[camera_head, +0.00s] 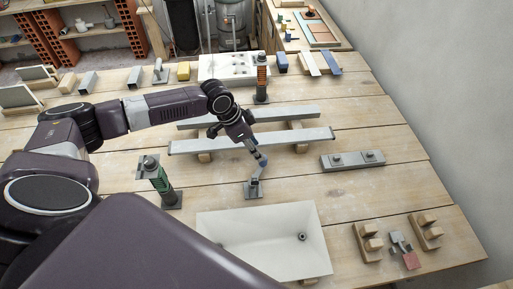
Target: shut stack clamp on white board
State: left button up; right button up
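A white board (227,67) lies at the back middle of the bench, with small dark fittings on it that are too small to make out. An upright clamp-like stand with an orange-brown stack (262,75) is at its right end. A similar stand with a green stack (161,181) is at the front left. My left gripper (261,160) reaches in from the left and points down in front of the long grey bars. It is just above a small grey post on a flat base (253,189). I cannot tell whether its fingers are shut or touch the post. My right gripper is not in view.
Two long grey bars (295,138) lie on wooden blocks at mid-bench. A white basin (265,240) is at the front. A grey plate with two knobs (352,160) and wooden blocks (367,243) are at right. Bare bench lies between them.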

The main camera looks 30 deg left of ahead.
aim_at(258, 170)
pick_arm(q)
jog(key=shift+w+d+f+p, duration=0.1)
jog(key=shift+d+f+p, duration=0.15)
jog(key=shift+f, duration=0.3)
jog(key=shift+w+d+f+p, duration=0.1)
jog(key=shift+d+f, duration=0.25)
jog(key=shift+f, duration=0.2)
jog(key=x, duration=0.3)
jog(key=shift+f+p, duration=0.2)
jog(key=shift+p, duration=0.1)
jog(key=shift+w+f, duration=0.25)
jog(key=shift+f, duration=0.25)
jog(key=c, duration=1)
grip_shut()
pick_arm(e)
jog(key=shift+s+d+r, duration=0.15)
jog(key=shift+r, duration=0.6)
